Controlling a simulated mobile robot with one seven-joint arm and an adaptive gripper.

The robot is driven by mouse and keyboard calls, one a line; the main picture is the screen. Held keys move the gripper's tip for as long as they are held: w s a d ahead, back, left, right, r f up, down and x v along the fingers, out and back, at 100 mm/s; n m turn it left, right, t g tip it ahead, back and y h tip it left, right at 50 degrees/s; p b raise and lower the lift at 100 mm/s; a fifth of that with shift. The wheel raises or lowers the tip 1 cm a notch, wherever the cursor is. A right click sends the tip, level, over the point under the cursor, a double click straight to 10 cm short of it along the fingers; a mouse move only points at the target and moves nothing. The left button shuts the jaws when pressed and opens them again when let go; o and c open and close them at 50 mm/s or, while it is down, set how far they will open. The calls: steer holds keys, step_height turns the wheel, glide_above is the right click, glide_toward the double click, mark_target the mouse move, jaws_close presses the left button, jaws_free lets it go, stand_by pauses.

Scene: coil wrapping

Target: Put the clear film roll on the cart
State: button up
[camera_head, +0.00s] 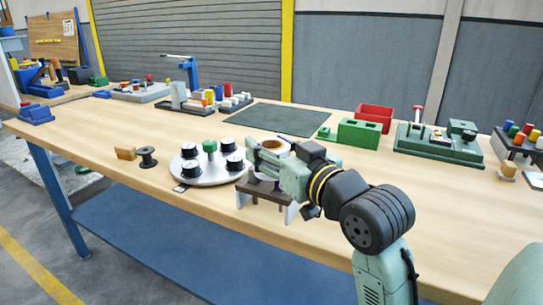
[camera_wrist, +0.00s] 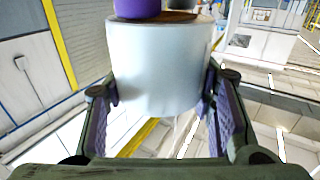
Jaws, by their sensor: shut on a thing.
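The clear film roll (camera_wrist: 158,62) is a pale, whitish cylinder with a brown core edge at its top in the wrist view. My gripper (camera_wrist: 162,88) is shut on it, one finger on each side. In the head view my gripper (camera_head: 265,158) is over the front part of the table, and the roll (camera_head: 275,145) shows partly behind its fingers, with a tan top ring. A dark brown stand (camera_head: 258,189) with pale legs is just below the gripper; a gap between them cannot be judged. I cannot identify a cart in either view.
Left of my gripper is a round white tray (camera_head: 205,178) with several black-and-white spools and a green knob. A dark mat (camera_head: 277,118), red bin (camera_head: 374,117) and green fixtures (camera_head: 440,142) are behind.

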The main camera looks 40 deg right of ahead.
steer(key=shift+r+p, duration=0.35)
steer(key=shift+r, duration=0.15)
steer(key=s+a+r+p, duration=0.1)
steer(key=s+a+r, duration=0.1)
steer(key=s+a, duration=0.2)
steer(key=s+a+r+p, duration=0.1)
steer(key=s+a, duration=0.3)
steer(key=s, duration=0.5)
steer(key=shift+s+a+r, duration=0.2)
steer(key=shift+s+r, duration=0.15)
steer(key=shift+r, duration=0.15)
